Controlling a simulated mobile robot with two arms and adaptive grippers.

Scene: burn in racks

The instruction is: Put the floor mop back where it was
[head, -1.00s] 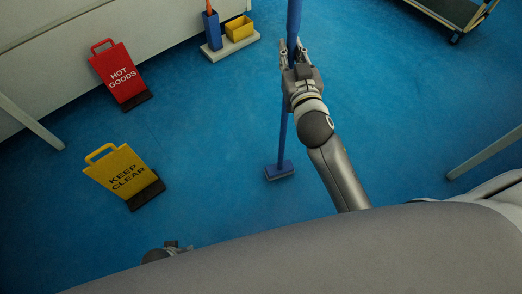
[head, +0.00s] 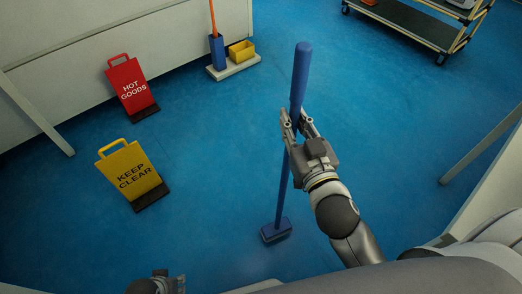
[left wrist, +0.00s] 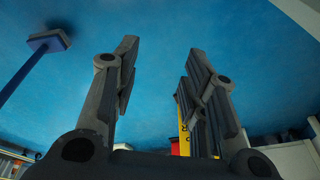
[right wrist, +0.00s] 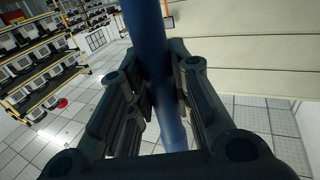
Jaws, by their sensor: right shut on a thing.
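The floor mop (head: 283,190) has a blue handle and a blue rectangular head (head: 276,231) low over or on the blue floor; I cannot tell if it touches. My right gripper (head: 296,122) is shut on the upper handle, which stands nearly upright. The handle also fills the middle of the right wrist view (right wrist: 148,50). My left gripper (left wrist: 160,75) is open and empty in the left wrist view, with the mop head (left wrist: 48,40) at upper left there. A pale stand (head: 236,69) by the wall bears a blue holder (head: 217,52) with an orange pole and a yellow box (head: 242,50).
A red "HOT GOODS" sign (head: 129,84) and a yellow "KEEP CLEAR" sign (head: 130,172) stand on the floor at left. A shelf cart (head: 415,25) is at upper right. The blue floor between the stand and the mop is clear.

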